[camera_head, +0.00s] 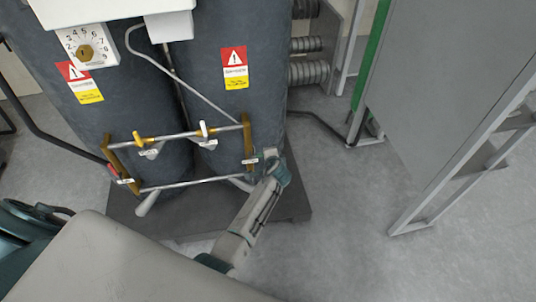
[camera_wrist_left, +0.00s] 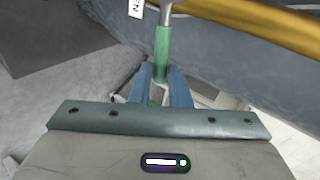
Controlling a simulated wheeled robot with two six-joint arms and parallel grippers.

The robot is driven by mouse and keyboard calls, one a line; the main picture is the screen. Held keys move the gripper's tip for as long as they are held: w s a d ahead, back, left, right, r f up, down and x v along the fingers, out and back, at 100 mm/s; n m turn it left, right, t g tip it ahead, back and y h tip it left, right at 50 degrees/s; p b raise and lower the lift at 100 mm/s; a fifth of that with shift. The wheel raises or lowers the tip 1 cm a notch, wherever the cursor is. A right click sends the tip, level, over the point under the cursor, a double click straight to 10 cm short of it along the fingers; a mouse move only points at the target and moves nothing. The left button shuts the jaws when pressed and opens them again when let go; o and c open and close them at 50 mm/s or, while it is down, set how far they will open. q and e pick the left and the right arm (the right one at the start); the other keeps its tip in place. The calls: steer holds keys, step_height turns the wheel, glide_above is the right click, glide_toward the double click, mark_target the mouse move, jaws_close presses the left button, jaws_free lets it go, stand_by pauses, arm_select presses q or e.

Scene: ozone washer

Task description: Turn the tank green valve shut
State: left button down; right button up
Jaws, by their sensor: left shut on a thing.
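The green valve handle (camera_wrist_left: 162,46) shows in the left wrist view as a short green bar on a metal stem, beside a brass pipe (camera_wrist_left: 250,15). My left gripper (camera_wrist_left: 162,76) has its two blue fingers on either side of this handle and is shut on it. In the head view my left gripper (camera_head: 270,160) is at the lower right corner of the pipe frame in front of the dark tanks. It hides the green handle there. The handle's exact turn cannot be told from the head view. My right gripper is not in view.
The pipe frame carries other valves: a red handle (camera_head: 112,171), a yellow handle (camera_head: 138,138) and a white handle (camera_head: 204,130). A tank (camera_head: 228,85) with a warning label stands behind. A grey cabinet (camera_head: 440,80) is at right. Floor (camera_head: 345,220) between is clear.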

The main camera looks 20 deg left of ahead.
arm_select(q)
steer(key=shift+w+f+m+y, duration=0.1)
steer(key=shift+f+m+y, duration=0.2)
steer(key=shift+f, duration=0.05)
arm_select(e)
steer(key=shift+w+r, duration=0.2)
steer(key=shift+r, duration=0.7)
arm_select(q)
steer(key=c, duration=1.4)
jaws_free()
steer(key=shift+f, duration=0.1)
steer(key=shift+o, duration=0.2)
steer(key=shift+d, duration=0.1)
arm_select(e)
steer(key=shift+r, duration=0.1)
